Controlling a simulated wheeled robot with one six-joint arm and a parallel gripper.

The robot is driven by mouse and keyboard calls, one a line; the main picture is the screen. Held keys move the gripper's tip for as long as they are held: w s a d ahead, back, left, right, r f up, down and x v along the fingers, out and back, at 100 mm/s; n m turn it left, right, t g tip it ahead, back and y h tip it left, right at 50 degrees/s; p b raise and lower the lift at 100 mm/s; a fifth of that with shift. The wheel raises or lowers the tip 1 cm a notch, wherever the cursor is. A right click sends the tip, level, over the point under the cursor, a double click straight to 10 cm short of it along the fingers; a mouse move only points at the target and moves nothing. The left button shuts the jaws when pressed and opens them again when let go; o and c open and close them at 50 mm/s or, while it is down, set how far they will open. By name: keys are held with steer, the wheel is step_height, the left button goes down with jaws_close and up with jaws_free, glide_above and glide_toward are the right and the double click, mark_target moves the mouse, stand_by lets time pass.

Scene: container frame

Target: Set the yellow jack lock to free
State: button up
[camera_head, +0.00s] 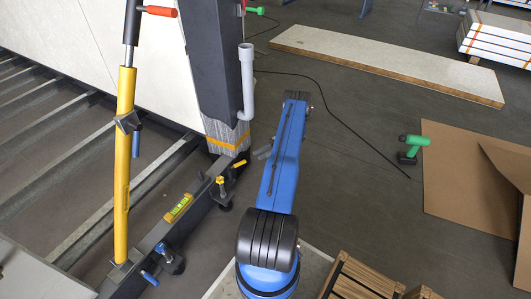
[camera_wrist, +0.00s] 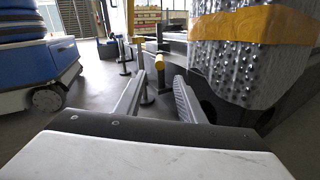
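In the wrist view a yellow-topped part (camera_wrist: 160,62), likely this jack, shows beyond the fingers. Its lock position is too small to tell. My gripper (camera_wrist: 160,88) is open and empty, its fingers pointing toward that part with space between. In the head view my blue arm mostly hides the gripper, and only a grey piece, probably a finger, shows at its left side.
The wrapped post (camera_head: 228,134) stands close by and fills the wrist view's right side. A blue-handled jack (camera_head: 170,262), a yellow level (camera_head: 178,207) and a tall yellow prop (camera_head: 123,165) are nearby. A wooden crate (camera_head: 355,280) stands lower right.

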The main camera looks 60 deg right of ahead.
steer(key=shift+v, duration=1.55)
